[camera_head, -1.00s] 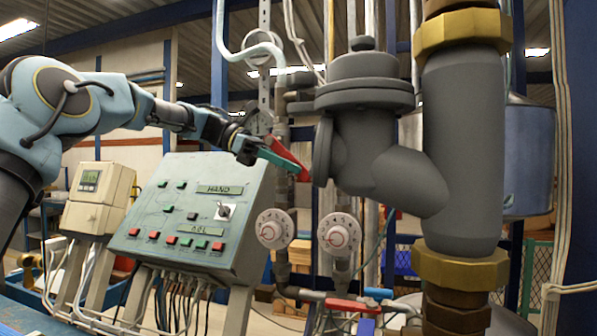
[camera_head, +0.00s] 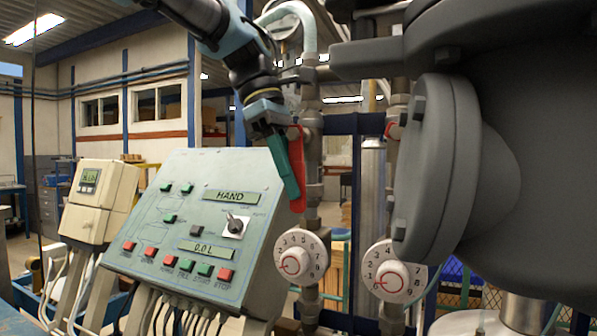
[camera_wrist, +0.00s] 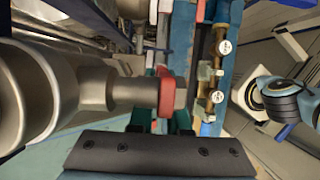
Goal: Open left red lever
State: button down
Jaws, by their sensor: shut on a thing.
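The left red lever (camera_head: 298,168) hangs steeply, nearly in line with the left vertical pipe, just right of the control box. My gripper (camera_head: 288,172) is at the lever, its teal fingers pointing down and shut on it; the near finger hides part of the lever. In the wrist view the red lever (camera_wrist: 166,92) shows between the fingers, in front of a grey metal pipe (camera_wrist: 128,93).
The control box (camera_head: 190,215) stands close left of the lever. A large grey flanged housing (camera_head: 440,160) fills the right side. Two white dials (camera_head: 300,257) (camera_head: 393,271) sit below on the pipes. A beige meter box (camera_head: 100,200) stands at left.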

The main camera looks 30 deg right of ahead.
jog(key=shift+w+r, duration=0.1)
jog(key=shift+w, duration=0.05)
dwell(0.4)
jog(key=c, duration=0.9)
grip_release()
jog(key=shift+a, duration=0.1)
jog(key=v, duration=1)
jog(key=shift+r+b, duration=0.3)
jog(key=shift+r, duration=0.1)
